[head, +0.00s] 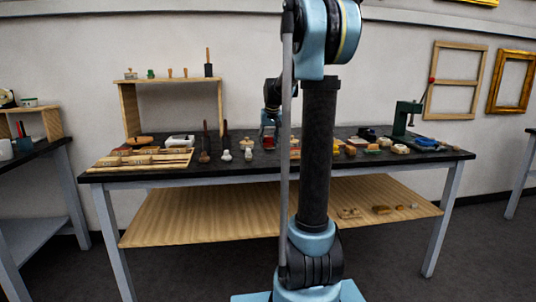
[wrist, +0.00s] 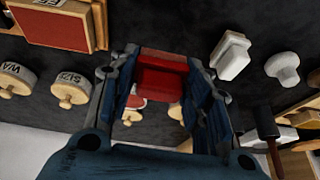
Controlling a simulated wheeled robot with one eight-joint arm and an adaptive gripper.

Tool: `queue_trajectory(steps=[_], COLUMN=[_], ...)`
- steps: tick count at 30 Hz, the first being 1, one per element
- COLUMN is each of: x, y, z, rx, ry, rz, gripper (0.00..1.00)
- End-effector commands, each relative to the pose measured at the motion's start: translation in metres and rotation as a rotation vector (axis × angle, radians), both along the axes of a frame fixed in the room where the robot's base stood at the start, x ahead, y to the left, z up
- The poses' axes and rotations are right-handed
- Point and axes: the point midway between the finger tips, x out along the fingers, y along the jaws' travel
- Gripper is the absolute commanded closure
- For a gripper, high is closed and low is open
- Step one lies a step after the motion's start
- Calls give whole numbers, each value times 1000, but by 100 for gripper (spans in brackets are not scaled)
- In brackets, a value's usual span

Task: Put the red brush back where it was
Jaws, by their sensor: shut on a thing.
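The red brush (wrist: 161,82) shows in the wrist view as a red block between the two fingers of my gripper (wrist: 162,92). My gripper is shut on it, with one blue finger on each side. In the head view my gripper (head: 268,138) is over the back middle of the dark worktable (head: 245,169), and the brush is too small there to make out clearly. I cannot tell whether the brush touches the tabletop. Its far side is hidden.
In the wrist view, a red-topped wooden box (wrist: 55,25) lies upper left, labelled round pieces (wrist: 70,90) left, and white pieces (wrist: 230,55) right. In the head view, a wooden shelf (head: 129,110) stands left and a green press (head: 403,118) right. My arm hides part of the table.

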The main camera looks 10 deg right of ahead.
Motion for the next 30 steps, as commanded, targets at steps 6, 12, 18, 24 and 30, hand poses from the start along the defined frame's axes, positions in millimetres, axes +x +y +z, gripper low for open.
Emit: queue_trajectory(steps=[6,12,18,24,30], x=[0,0,0,0,0], y=[3,3,3,3,3], z=[-18,-44,-51,-51,-52], rx=[0,-1,-1,-1,0], ry=[0,0,0,0,0], rz=[3,4,4,4,3], gripper=[82,82,82,82,36])
